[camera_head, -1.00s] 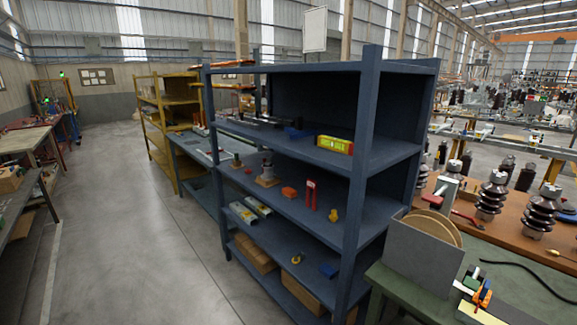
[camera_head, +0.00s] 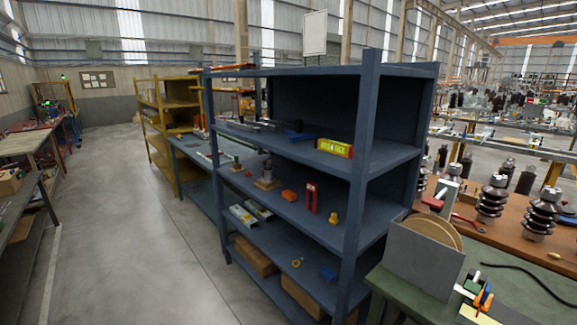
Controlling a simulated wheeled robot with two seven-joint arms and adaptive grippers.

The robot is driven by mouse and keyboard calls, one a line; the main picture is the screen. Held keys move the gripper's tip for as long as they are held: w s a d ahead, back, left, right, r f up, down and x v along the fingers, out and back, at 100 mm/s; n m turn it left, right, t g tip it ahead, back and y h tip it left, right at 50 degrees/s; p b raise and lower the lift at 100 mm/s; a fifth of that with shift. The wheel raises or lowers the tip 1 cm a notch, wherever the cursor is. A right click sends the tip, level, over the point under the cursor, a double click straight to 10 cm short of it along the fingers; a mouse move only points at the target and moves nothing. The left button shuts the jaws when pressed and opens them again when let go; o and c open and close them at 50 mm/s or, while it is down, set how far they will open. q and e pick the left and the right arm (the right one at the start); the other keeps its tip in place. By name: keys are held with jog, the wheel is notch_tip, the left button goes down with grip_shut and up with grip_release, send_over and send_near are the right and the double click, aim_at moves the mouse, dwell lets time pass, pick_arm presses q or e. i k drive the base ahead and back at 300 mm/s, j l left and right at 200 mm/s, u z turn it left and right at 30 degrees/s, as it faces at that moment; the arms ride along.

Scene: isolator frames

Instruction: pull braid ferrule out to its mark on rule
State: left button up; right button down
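No gripper of mine shows in the head view. I cannot make out a braid ferrule or a marked rule for certain. A black cord (camera_head: 527,279) lies curved on the green bench (camera_head: 397,290) at the lower right. Beside its left end is a small cluster of coloured parts (camera_head: 478,290), green, white, blue and orange. A yellow piece (camera_head: 475,315) lies at the picture's bottom edge below them. These parts are too small to name surely.
A blue shelf unit (camera_head: 366,150) fills the middle. A grey panel (camera_head: 422,262) with a round tan disc (camera_head: 436,227) behind it stands on the green bench. Dark ribbed insulators (camera_head: 491,199) stand on a brown bench behind. Free floor (camera_head: 130,230) lies to the left.

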aim_at(482, 302)
jog(key=z, duration=1.55)
